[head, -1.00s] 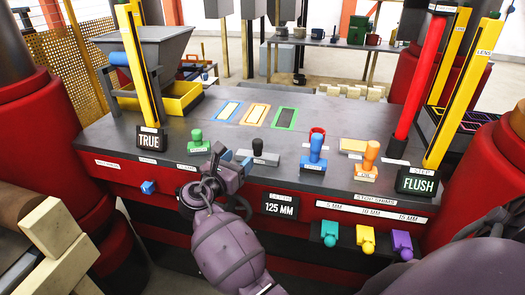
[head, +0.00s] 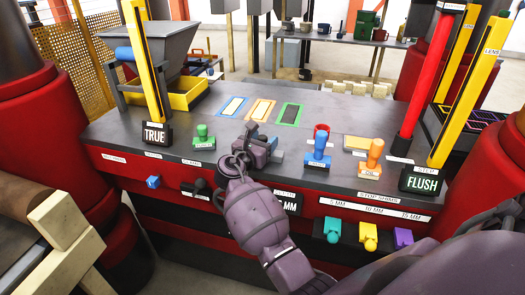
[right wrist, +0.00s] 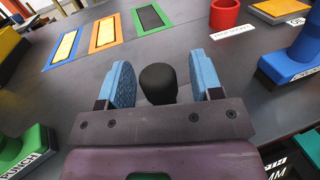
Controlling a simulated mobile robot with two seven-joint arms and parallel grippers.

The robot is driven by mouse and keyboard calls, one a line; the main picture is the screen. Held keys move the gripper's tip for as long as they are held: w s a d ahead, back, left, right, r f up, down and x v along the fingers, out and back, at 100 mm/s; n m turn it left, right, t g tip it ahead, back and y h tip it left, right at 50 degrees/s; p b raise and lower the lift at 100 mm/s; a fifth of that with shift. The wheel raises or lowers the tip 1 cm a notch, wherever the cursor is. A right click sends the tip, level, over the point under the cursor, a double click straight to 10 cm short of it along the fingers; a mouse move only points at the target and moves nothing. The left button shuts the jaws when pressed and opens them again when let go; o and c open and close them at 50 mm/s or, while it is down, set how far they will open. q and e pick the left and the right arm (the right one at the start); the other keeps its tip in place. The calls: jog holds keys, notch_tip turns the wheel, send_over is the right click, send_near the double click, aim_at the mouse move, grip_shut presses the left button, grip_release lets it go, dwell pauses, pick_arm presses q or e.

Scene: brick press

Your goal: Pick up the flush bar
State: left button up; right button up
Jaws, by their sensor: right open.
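A black-knobbed tool (right wrist: 158,84), likely the flush bar, stands on the dark bench top. In the right wrist view its rounded knob shows between the two blue finger pads of my right gripper (right wrist: 164,80), with a gap on each side. My right gripper is open and not closed on it. In the head view my right gripper (head: 264,147) is over the middle of the bench and hides the tool. The tool's lower part and label are hidden. My left gripper is not in view.
A green stamp (head: 202,137) stands to the left. A blue stamp (head: 319,150), a red cup (right wrist: 224,14) and an orange stamp (head: 372,157) stand to the right. Blue, orange and green framed plates lie behind. A sign (head: 422,182) reads FLUSH.

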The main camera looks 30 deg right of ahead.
jog(key=shift+w+d, duration=0.35)
jog(key=shift+d, duration=0.2)
grip_shut()
